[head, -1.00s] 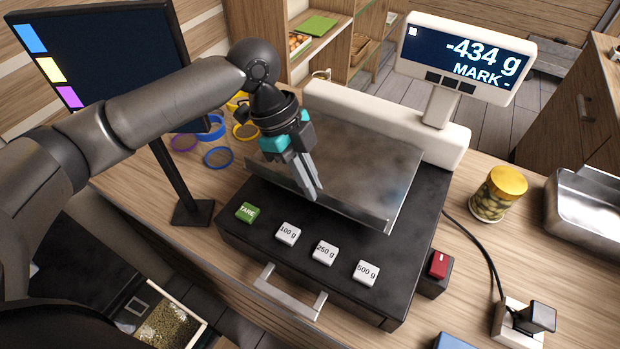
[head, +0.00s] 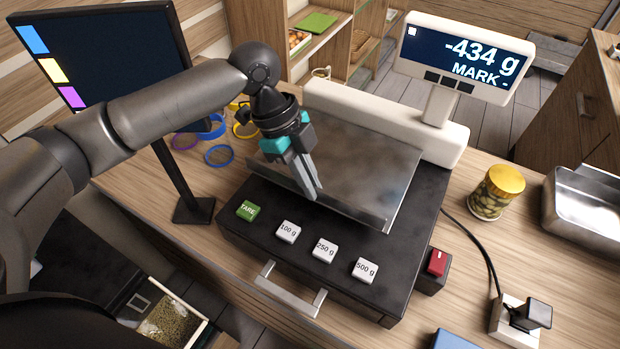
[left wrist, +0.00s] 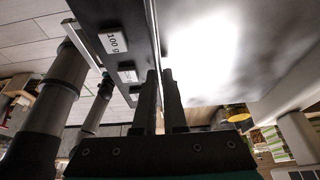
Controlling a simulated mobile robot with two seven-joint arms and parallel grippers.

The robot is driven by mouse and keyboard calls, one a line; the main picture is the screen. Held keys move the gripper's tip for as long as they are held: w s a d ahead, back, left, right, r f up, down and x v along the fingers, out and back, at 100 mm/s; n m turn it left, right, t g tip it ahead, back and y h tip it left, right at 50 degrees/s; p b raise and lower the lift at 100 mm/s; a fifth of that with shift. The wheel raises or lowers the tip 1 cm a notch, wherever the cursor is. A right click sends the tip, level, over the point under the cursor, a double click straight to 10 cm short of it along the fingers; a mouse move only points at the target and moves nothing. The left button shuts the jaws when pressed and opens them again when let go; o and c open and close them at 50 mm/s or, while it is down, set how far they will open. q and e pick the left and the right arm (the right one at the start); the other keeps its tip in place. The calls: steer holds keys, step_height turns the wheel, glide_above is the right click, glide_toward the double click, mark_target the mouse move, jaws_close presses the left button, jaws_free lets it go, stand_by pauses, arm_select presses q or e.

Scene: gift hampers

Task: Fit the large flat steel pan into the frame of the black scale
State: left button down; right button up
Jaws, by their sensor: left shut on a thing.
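The large flat steel pan (head: 365,170) lies over the top of the black scale (head: 320,290), with its raised front lip near the row of buttons. I cannot tell whether it sits fully down in the frame, which it hides. The scale's display (head: 465,60) reads -434 g.
A jar with a yellow lid (head: 497,192) and a steel tray (head: 590,205) stand to the right. A black monitor (head: 100,55) stands at the left, with coloured rings (head: 218,155) behind its stand. A red switch (head: 437,262) and a cable lie right of the scale.

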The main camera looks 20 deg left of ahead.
arm_select(q)
steer(key=shift+r+p, duration=0.1)
steer(key=shift+p, duration=0.85)
stand_by(0.8)
steer(key=shift+f+p, duration=0.65)
steer(key=shift+f, duration=0.15)
stand_by(2.0)
steer(key=shift+f, duration=0.15)
stand_by(0.6)
steer(key=c, duration=0.9)
jaws_free()
steer(key=shift+f, duration=0.1)
steer(key=shift+p, duration=0.35)
